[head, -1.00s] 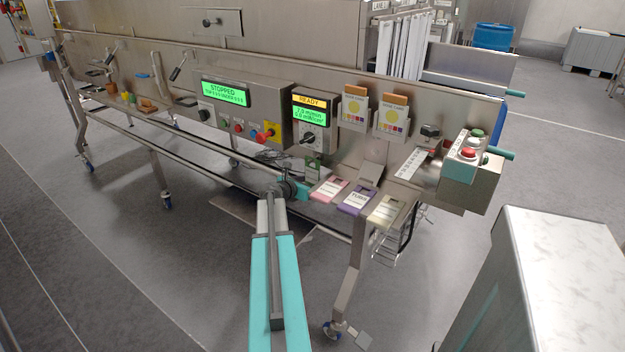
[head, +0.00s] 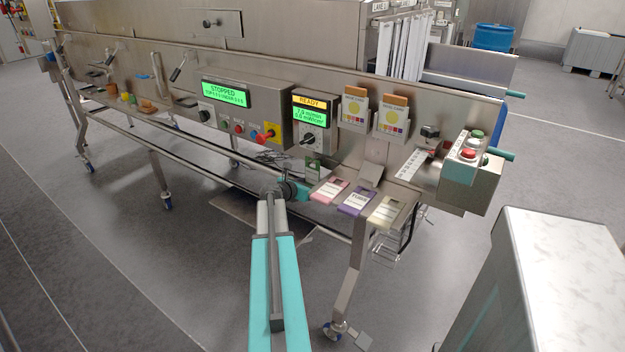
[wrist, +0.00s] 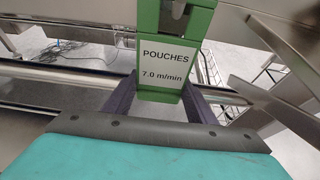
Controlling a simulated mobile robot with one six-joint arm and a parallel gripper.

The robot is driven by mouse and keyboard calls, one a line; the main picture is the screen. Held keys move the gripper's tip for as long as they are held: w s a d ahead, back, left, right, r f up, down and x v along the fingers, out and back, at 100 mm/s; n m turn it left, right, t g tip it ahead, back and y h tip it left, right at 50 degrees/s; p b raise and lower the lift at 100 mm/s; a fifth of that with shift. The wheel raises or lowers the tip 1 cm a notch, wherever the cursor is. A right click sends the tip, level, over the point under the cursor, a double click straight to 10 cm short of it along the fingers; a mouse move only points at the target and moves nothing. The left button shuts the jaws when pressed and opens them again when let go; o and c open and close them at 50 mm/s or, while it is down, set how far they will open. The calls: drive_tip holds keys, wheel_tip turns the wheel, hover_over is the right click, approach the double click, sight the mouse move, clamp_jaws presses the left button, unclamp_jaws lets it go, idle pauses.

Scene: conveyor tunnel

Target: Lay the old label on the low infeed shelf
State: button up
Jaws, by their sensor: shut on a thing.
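A green label reading "POUCHES 7.0 m/min" (wrist: 165,65) stands upright between the dark fingers of my gripper (wrist: 157,100) in the wrist view. My gripper is shut on its lower part. In the head view the label (head: 313,166) shows small, below the "READY" panel, with my gripper (head: 303,189) at it. I cannot tell whether its upper end still touches the machine. Pink (head: 329,191), purple (head: 356,201) and pale olive (head: 387,212) cards lie at the machine's low front edge. Their support is mostly hidden, and I cannot tell whether it is the infeed shelf.
The "READY" panel with its knob (head: 308,140) is just above my gripper. Two card holders (head: 355,108) are to its right. A metal rail (head: 200,163) runs along the front. A grey block (head: 540,275) stands at front right.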

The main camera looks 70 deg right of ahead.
drive_tip(key=shift+r+p, duration=0.75)
drive_tip(key=shift+r, duration=0.1)
drive_tip(key=shift+a, duration=0.15)
drive_tip(key=w+a, duration=0.1)
drive_tip(key=a, duration=0.5)
drive_tip(key=shift+w, duration=0.35)
idle(1.0)
drive_tip(key=s+a+f+b, duration=0.2)
drive_tip(key=a+f+b, duration=0.2)
drive_tip(key=f, duration=0.4)
drive_tip(key=s+a+f+n+t+b, duration=0.1)
drive_tip(key=s+a+f+b, duration=0.2)
drive_tip(key=a+f+b, duration=0.2)
wheel_tip(320, 180, down, 5)
drive_tip(key=shift+s+a+r+h, duration=0.2)
drive_tip(key=shift+a+h, duration=0.1)
drive_tip(key=shift+a, duration=0.7)
